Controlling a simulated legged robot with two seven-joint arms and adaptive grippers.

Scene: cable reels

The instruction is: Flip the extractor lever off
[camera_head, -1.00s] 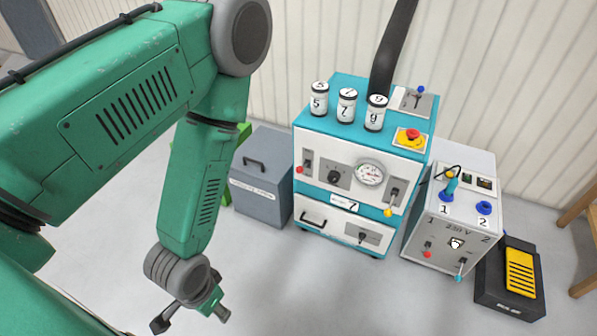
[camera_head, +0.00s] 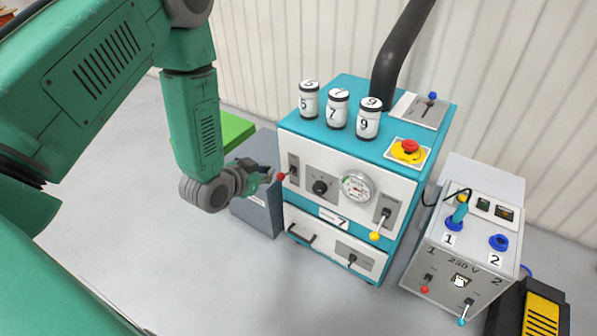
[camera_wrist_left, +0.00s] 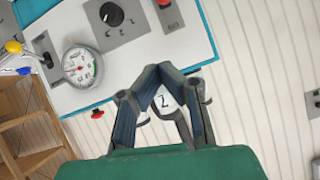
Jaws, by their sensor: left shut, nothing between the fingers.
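The teal and white machine (camera_head: 300,215) carries a red-knobbed lever (camera_head: 281,176) at its front left, a yellow-knobbed lever (camera_head: 376,235) at its front right and a blue-knobbed lever (camera_head: 432,97) on top beside the black duct. The panel labels are too small to read, so I cannot tell which is the extractor lever. The red and yellow knobs hang low. My left gripper (camera_head: 263,177) is shut and empty, just left of the red knob; contact is unclear. In the left wrist view, the gripper (camera_wrist_left: 160,70) points at the panel, with the red knob (camera_wrist_left: 163,3) above it.
Numbered canisters (camera_head: 337,109) and a red emergency button (camera_head: 409,147) stand on the machine's top. A gauge (camera_head: 357,187) is on its front. A 230 V box (camera_head: 455,250) stands at right, a grey case (camera_head: 262,205) behind my gripper. Floor at front is clear.

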